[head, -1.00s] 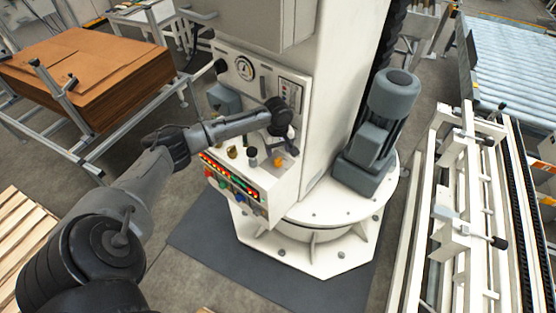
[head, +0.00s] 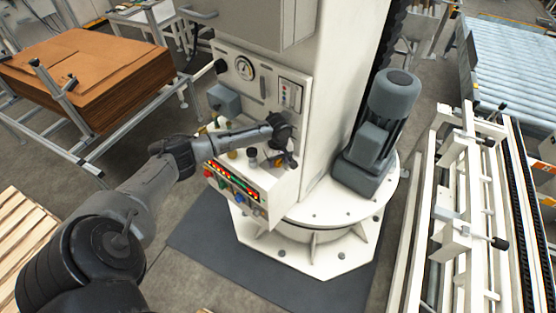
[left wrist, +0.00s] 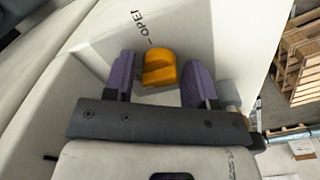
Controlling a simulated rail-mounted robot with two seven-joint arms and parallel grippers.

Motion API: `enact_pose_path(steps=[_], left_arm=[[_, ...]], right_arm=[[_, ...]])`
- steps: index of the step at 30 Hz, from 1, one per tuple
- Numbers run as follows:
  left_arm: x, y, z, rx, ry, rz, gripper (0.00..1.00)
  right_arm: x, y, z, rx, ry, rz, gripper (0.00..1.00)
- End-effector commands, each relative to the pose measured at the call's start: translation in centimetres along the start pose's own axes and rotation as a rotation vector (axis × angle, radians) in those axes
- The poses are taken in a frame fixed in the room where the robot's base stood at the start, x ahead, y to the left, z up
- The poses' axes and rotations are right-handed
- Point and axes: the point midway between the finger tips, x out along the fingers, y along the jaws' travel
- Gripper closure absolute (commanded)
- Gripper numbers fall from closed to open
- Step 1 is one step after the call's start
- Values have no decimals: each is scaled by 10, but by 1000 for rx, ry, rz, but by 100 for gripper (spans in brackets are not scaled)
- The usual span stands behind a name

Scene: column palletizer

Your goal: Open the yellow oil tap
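The yellow oil tap (left wrist: 159,68) shows in the left wrist view as a rounded yellow handle on a pale panel, beside printed lettering that reads like "OPEN". My left gripper (left wrist: 160,80) is open, with one purple-padded finger on each side of the tap and a visible gap on both sides. In the head view my left gripper (head: 281,160) is over the right end of the control box on the white column and mostly hides the tap. My right gripper is in neither view.
The control box (head: 238,192) has coloured buttons and a lit strip on its front. A pressure gauge (head: 244,68) is on the column above it. A grey motor (head: 388,105) stands right of the column. A cardboard stack (head: 90,75) is at the left.

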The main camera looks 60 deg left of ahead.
Motion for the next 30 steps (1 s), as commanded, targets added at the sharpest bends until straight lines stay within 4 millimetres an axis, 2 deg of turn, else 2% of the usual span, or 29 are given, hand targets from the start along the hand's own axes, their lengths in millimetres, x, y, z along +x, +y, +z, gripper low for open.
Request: enact_pose_path(steps=[1, 12, 20, 30], left_arm=[[0, 0, 0, 0, 0, 0, 54], [0, 0, 0, 0, 0, 0, 87], [-3, 0, 0, 42, -1, -1, 87], [-6, 0, 1, 293, -3, -2, 87]], right_arm=[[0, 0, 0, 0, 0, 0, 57], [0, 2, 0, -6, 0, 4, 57], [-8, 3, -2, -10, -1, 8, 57], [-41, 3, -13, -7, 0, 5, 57]])
